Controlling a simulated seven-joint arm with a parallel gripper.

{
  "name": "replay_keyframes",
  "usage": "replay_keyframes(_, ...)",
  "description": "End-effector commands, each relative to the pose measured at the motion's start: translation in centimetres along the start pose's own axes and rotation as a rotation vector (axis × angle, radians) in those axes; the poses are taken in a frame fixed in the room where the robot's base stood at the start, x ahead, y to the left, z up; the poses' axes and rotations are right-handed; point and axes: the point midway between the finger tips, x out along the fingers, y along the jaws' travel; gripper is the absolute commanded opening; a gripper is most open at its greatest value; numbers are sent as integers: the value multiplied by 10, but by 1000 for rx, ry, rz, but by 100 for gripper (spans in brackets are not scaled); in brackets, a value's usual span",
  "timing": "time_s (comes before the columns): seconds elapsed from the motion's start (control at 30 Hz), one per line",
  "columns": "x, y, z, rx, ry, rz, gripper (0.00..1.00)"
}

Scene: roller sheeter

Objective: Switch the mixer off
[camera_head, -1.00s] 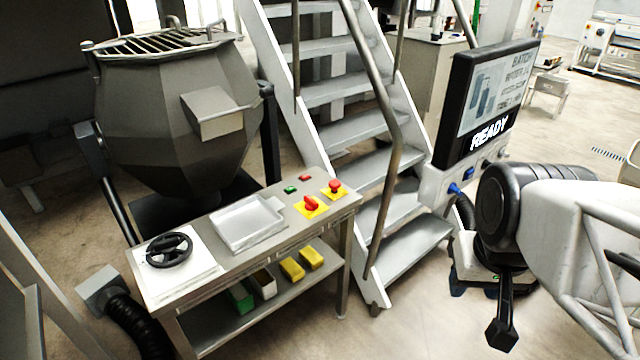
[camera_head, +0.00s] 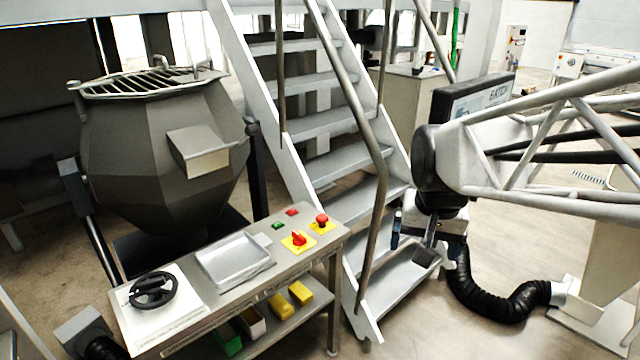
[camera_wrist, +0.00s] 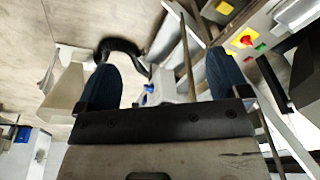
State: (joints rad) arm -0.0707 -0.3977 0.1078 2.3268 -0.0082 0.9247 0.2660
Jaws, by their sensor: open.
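The mixer (camera_head: 165,150) is a dark faceted drum with a grid on top, at the left. The bench before it carries a red rotary switch on a yellow plate (camera_head: 298,240), a red mushroom button on another yellow plate (camera_head: 322,221), a small green button (camera_head: 278,226) and a small red button (camera_head: 292,212). The controls also show small at the upper right of the wrist view, where the rotary switch's yellow plate (camera_wrist: 243,39) is visible. My gripper (camera_wrist: 165,80) is open and empty, its blue fingers wide apart. It hangs by the stairs, right of the bench and apart from the controls.
The bench also holds a metal tray (camera_head: 233,262) and a black handwheel (camera_head: 153,290); yellow blocks (camera_head: 300,292) lie on its lower shelf. A stair handrail (camera_head: 378,200) stands between my gripper and the bench. A screen (camera_head: 470,97) is partly behind my arm.

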Motion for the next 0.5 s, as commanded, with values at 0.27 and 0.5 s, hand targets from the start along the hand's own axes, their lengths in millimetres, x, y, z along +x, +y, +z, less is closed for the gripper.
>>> replay_keyframes(0.27,16,-36,-59,76,-27,1,94)
replay_keyframes(0.5,37,-69,-105,145,-48,5,94)
